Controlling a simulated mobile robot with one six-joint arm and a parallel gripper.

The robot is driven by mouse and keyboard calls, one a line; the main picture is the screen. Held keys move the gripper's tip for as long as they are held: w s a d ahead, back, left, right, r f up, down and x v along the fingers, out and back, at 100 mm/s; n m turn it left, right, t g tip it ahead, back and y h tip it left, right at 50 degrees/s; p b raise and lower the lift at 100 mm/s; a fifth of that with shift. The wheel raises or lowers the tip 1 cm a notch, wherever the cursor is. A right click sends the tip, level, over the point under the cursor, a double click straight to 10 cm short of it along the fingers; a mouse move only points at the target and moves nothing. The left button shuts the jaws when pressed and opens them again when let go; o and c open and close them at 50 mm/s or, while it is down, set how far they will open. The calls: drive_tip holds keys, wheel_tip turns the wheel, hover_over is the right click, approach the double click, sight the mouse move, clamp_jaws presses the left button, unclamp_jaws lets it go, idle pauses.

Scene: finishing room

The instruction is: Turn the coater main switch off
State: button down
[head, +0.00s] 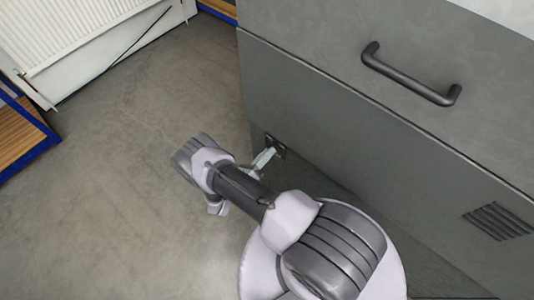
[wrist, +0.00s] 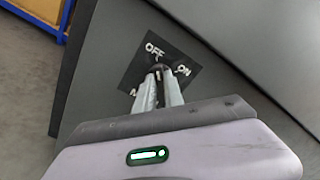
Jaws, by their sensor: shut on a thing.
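The main switch is a small dark knob (wrist: 157,69) on a black plate (wrist: 191,55) on the grey coater cabinet. The plate reads OFF at the top and ON at the right in the wrist view; lettering at lower left is partly hidden by a finger. My gripper (wrist: 158,82) is shut on the knob, a pale finger on each side. The knob's visible end, with a small light mark, faces roughly toward OFF; the fingers hide much of it. In the head view, my gripper (head: 266,157) meets the plate (head: 275,146) low on the cabinet's left end.
The grey cabinet (head: 340,105) has a dark bar handle (head: 410,75) above and a slotted vent (head: 497,220) at the right. A white radiator (head: 75,35) and a blue-edged wooden shelf (head: 22,135) stand at the left. The concrete floor (head: 120,210) between is clear.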

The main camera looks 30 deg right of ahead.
drive_tip(key=shift+s+f, duration=0.1)
drive_tip(key=c, duration=1.4)
unclamp_jaws()
drive_tip(key=shift+c, duration=0.2)
drive_tip(key=p+v, duration=0.1)
drive_tip(key=v, duration=1.6)
drive_tip(key=shift+a+p, duration=0.25)
drive_tip(key=shift+p, duration=0.1)
